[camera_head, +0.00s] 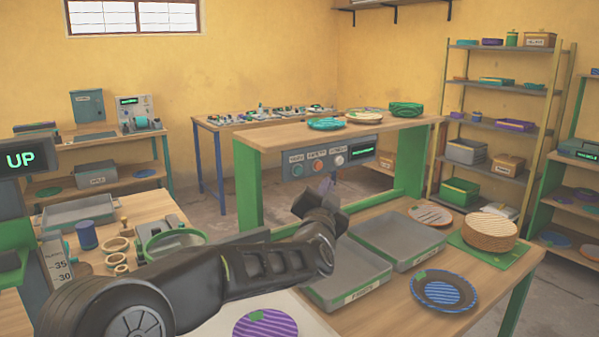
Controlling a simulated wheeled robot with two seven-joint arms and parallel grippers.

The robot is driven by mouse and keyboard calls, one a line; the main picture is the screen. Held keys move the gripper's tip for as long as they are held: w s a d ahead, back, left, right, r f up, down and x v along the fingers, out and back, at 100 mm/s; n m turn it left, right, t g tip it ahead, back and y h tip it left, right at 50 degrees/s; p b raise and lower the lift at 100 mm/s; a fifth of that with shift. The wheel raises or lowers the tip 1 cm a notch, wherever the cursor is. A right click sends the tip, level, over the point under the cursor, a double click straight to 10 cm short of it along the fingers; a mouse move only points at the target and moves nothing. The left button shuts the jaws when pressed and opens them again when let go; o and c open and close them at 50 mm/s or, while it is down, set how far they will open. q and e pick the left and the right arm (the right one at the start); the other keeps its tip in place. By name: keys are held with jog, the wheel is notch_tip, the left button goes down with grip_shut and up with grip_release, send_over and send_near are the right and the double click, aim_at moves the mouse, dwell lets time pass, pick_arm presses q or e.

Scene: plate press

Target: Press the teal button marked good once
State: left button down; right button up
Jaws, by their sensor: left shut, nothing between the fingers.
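A grey-blue control panel (328,162) is mounted under the raised shelf of the wooden bench. It has a teal button (297,171) at its left end, an orange button (317,166) in the middle and a pale button (338,160) on the right. The small labels above them are too small to read surely. My left arm reaches in from the lower left. Its gripper (326,186) is shut and empty, just below the panel in the picture, under the orange button and right of the teal one. Contact with a button does not show. My right gripper is not in view.
Two grey trays (402,238) stand on the bench below the panel. A blue striped plate (443,291) and a stack of tan plates (489,229) lie to the right. Plates and a green bowl (406,109) sit on the raised shelf (270,133). A display (21,160) reads UP.

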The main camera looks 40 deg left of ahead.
pick_arm(q)
jog(key=w+a, duration=0.2)
jog(key=a, duration=0.5)
jog(key=shift+w+a, duration=0.2)
jog(key=shift+a, duration=0.1)
jog(key=shift+a+b, duration=0.1)
jog(key=shift+b, duration=0.2)
dwell(1.5)
jog(key=shift+w+a, duration=0.1)
jog(key=shift+a, duration=0.2)
jog(key=shift+w+a, duration=0.1)
jog(key=shift+a, duration=0.3)
dwell(0.7)
jog(key=shift+d, duration=0.1)
jog(key=shift+s+d+b, duration=0.25)
jog(key=shift+d+b, duration=0.05)
jog(key=shift+d, duration=0.4)
jog(key=shift+s+d, duration=0.25)
jog(key=shift+d, duration=0.55)
jog(key=shift+s+d, duration=0.2)
jog(key=shift+d, duration=0.6)
jog(key=shift+s+d, duration=0.25)
jog(key=shift+d, duration=0.55)
